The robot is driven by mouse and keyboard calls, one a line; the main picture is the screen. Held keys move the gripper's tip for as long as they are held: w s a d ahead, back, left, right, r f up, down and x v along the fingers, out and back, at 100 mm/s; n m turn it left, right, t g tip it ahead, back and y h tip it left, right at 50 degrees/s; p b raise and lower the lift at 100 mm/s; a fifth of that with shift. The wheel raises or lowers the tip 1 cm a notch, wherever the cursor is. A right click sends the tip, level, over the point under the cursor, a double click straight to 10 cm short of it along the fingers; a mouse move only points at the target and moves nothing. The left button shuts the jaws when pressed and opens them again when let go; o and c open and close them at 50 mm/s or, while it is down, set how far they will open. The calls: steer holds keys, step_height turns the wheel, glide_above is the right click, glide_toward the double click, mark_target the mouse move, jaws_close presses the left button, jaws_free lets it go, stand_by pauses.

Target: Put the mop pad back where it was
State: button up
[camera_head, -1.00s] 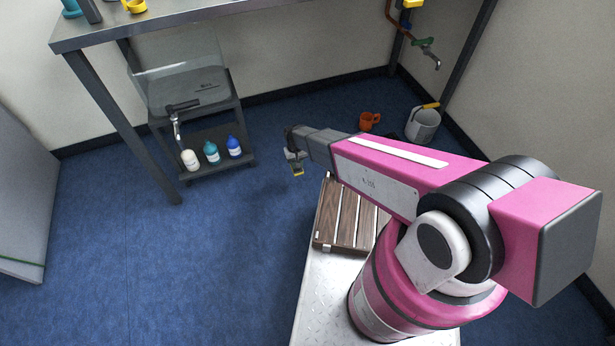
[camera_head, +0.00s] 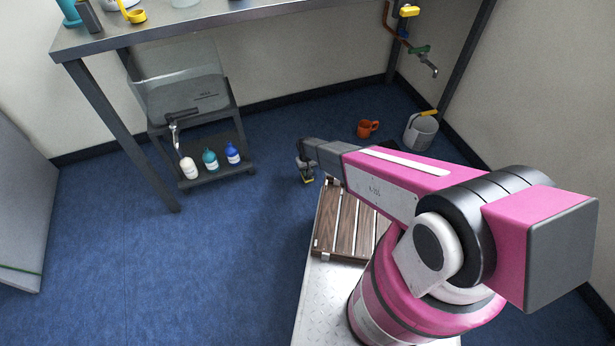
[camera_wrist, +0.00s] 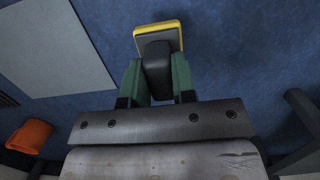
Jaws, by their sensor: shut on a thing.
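My gripper (camera_wrist: 157,85) has green fingers shut on the dark block-like grip of a small yellow-edged grey pad (camera_wrist: 158,32), which I take to be the mop pad. In the head view, my gripper (camera_head: 305,162) hangs beyond the slatted wooden rack, with the yellow edge of the held pad (camera_head: 306,179) just below it. The pad appears to be above the blue floor, but its exact height is hard to tell. My arm hides part of the floor behind it.
A low cart (camera_head: 215,168) with several bottles stands at the left. A slatted wooden rack (camera_head: 345,225) is close by. A pale flat panel (camera_wrist: 55,45) shows in the wrist view.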

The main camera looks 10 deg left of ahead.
steer(key=shift+d+f, duration=0.1)
steer(key=shift+f, duration=1.9)
steer(key=shift+f, duration=0.15)
steer(key=o, duration=0.8)
